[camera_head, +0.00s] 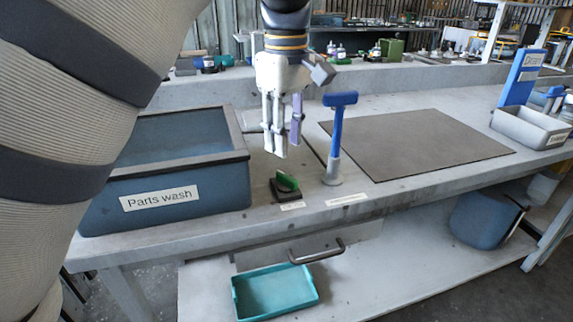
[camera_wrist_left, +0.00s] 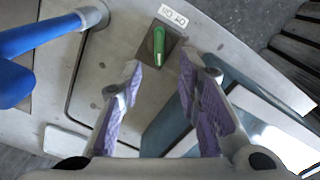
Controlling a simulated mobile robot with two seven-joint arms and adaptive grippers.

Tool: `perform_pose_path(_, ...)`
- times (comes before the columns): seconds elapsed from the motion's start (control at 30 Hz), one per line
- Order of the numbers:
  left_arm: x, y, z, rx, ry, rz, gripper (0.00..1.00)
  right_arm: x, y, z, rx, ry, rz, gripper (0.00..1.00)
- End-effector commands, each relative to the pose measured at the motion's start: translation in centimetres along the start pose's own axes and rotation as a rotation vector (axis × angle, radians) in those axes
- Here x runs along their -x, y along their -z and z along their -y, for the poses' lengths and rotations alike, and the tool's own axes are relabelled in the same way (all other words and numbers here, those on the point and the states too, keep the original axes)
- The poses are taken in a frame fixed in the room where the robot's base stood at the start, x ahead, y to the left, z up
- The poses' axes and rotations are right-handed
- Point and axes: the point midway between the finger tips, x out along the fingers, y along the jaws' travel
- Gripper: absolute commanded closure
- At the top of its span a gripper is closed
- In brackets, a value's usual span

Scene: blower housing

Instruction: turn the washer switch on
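The washer switch is a green knob (camera_head: 287,181) on a dark square base, on the bench right of the parts wash tub. In the left wrist view the green knob (camera_wrist_left: 158,46) shows its long ridge running roughly up and down the picture. My left gripper (camera_head: 284,147) is above the switch, fingers pointing down. The left wrist view shows its two purple-padded fingers (camera_wrist_left: 160,72) apart with nothing between them; the knob appears just beyond the fingertips, apart from them as far as I can tell. My right gripper is not in view.
A blue T-handled post (camera_head: 338,130) stands close right of the switch. The blue-grey "Parts wash" tub (camera_head: 225,186) is on the left. A dark mat (camera_head: 420,140) lies to the right. A teal tray (camera_head: 275,291) sits on the lower shelf.

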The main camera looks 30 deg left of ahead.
Motion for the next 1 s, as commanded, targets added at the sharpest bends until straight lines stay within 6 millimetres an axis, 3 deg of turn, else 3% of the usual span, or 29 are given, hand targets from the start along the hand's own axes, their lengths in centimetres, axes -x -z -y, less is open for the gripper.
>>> perform_pose_path(0.2, -5.3, 0.0, 0.1, 0.0, 0.004, 0.001, 0.69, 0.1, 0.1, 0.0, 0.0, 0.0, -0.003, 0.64)
perform_pose_path(0.33, -6.9, 0.0, 0.1, -0.001, 0.001, 0.0, 0.69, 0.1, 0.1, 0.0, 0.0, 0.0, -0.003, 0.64)
perform_pose_path(0.63, -7.4, 0.0, 0.0, -0.002, -0.001, -0.001, 0.69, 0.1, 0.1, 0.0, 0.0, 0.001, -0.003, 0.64)
perform_pose_path(0.67, -7.4, 0.0, 0.0, -0.002, -0.001, -0.001, 0.71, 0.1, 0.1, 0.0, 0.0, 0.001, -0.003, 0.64)
perform_pose_path(0.8, -7.4, 0.0, 0.0, -0.002, -0.001, -0.001, 1.0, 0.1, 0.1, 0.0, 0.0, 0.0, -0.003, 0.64)
perform_pose_path(1.0, -7.4, 0.0, 0.0, -0.003, 0.0, 0.0, 1.0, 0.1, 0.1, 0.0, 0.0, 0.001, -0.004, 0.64)
